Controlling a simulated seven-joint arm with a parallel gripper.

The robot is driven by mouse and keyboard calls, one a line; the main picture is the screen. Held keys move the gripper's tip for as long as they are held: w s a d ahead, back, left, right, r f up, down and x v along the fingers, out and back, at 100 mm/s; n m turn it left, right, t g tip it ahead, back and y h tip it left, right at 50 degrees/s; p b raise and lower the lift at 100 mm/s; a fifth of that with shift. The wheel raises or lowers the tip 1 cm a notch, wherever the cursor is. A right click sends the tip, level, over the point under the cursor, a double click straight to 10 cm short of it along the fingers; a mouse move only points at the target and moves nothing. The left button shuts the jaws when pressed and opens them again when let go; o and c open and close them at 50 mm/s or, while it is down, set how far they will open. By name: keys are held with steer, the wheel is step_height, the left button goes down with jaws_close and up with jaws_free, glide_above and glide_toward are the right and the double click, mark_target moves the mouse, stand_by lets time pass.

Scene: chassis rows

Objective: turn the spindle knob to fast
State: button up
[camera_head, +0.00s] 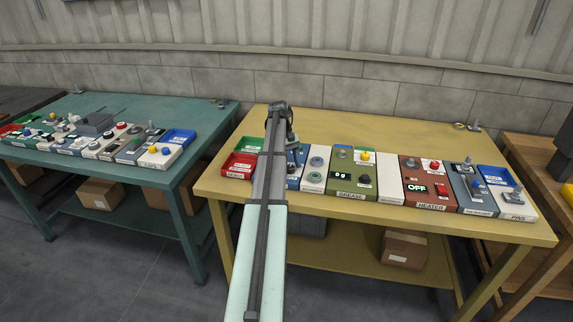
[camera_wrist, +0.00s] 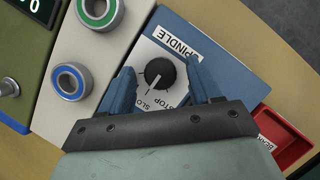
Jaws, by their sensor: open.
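The spindle knob (camera_wrist: 160,73) is a round black dial on a white plate, set in the blue SPINDLE panel (camera_wrist: 228,62). In the wrist view, SLOW and STOP labels show below the knob; SLOW is partly covered and no FAST label can be read. A pale pointer mark on the knob seems to face the lower labels, but its exact setting is unclear. My gripper (camera_wrist: 161,70) is open, with one blue finger on each side of the knob and visible gaps between. In the head view my arm hides most of the blue panel (camera_head: 292,182).
A red bin (camera_wrist: 285,140) lies on the other side. The yellow table (camera_head: 400,140) carries GREASE (camera_head: 350,196) and HEATER (camera_head: 430,207) panels farther right.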

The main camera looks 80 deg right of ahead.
steer(key=shift+n, duration=0.3)
steer(key=n, duration=0.2)
steer(key=n+h, duration=0.1)
steer(key=shift+a+n+g+h, duration=0.2)
steer(key=shift+n+g+h, duration=0.1)
steer(key=shift+n+g, duration=0.1)
steer(key=n, duration=0.2)
steer(key=n+h, duration=0.1)
steer(key=n, duration=0.1)
steer(key=shift+w+a+g+h, duration=0.1)
steer(key=shift+a+g+h, duration=0.05)
steer(key=shift+g+h, duration=0.15)
steer(key=shift+w+r+n, duration=0.15)
steer(key=shift+r+n, duration=0.1)
steer(key=shift+n, duration=0.35)
steer(key=v, duration=1.4)
steer(key=w+a+f, duration=0.4)
steer(key=w+a, duration=0.1)
steer(key=w, duration=0.2)
steer(key=w+a+f+t+h, duration=0.1)
steer(key=w+a+f, duration=0.4)
steer(key=w, duration=0.3)
steer(key=w+a+f, duration=0.5)
steer(key=w+a, duration=0.1)
steer(key=w, duration=0.2)
steer(key=shift+w+f+h, duration=0.25)
steer(key=shift+h, duration=0.05)
steer(key=shift+d, duration=0.1)
